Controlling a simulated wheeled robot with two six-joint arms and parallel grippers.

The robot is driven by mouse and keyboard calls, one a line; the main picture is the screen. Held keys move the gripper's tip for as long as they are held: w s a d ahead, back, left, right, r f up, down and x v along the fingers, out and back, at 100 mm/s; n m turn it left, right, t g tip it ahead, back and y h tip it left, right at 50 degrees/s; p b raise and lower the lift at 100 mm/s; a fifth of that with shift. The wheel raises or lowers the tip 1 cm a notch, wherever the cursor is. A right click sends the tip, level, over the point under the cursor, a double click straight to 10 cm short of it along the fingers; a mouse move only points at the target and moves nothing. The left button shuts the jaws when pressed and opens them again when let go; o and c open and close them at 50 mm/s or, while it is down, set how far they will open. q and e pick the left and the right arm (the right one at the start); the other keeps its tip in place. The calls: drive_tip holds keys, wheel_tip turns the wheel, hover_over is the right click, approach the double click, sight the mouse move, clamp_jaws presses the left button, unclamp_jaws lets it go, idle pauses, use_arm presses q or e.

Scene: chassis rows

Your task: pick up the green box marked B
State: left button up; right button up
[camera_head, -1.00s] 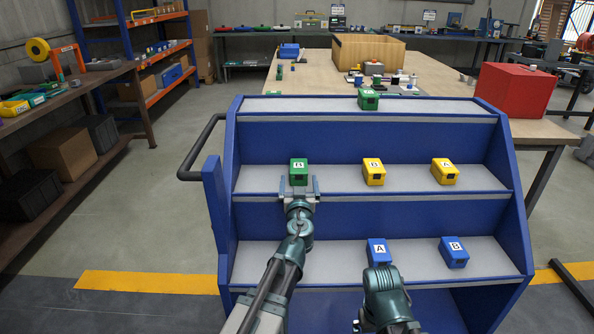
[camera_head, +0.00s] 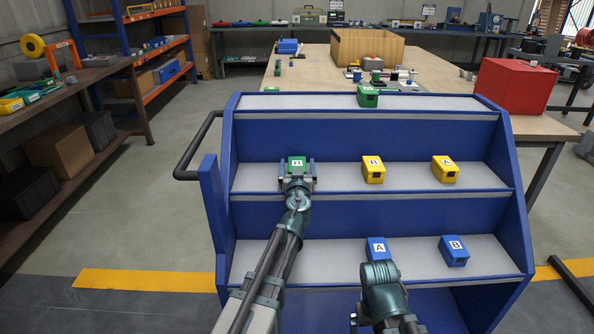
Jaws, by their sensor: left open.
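The green box marked B (camera_head: 297,163) sits on the middle shelf of the blue rack (camera_head: 365,217), at its left end. My left gripper (camera_head: 297,172) is open, with one finger on each side of this box; I cannot tell whether they touch it. The box's lower front is hidden behind the gripper. My right arm comes up at the lower middle in front of the bottom shelf; its gripper's fingers do not show.
Another green box (camera_head: 367,96) stands on the top shelf. Yellow boxes B (camera_head: 373,170) and A (camera_head: 445,169) stand right on the middle shelf. Blue boxes A (camera_head: 377,249) and B (camera_head: 454,251) are on the bottom shelf. The shelf between green and yellow B is clear.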

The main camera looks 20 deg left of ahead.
sight(297, 163)
use_arm(q)
clamp_jaws()
idle(0.3)
drive_tip(key=shift+r+p, duration=0.95)
wheel_tip(297, 163, up, 2)
drive_tip(key=shift+p, duration=1.05)
drive_tip(key=s+d, duration=0.9)
drive_tip(key=s, duration=0.3)
drive_tip(key=shift+s+d+r+p, duration=0.3)
drive_tip(key=shift+s+r+p, duration=0.1)
drive_tip(key=shift+r+p, duration=0.05)
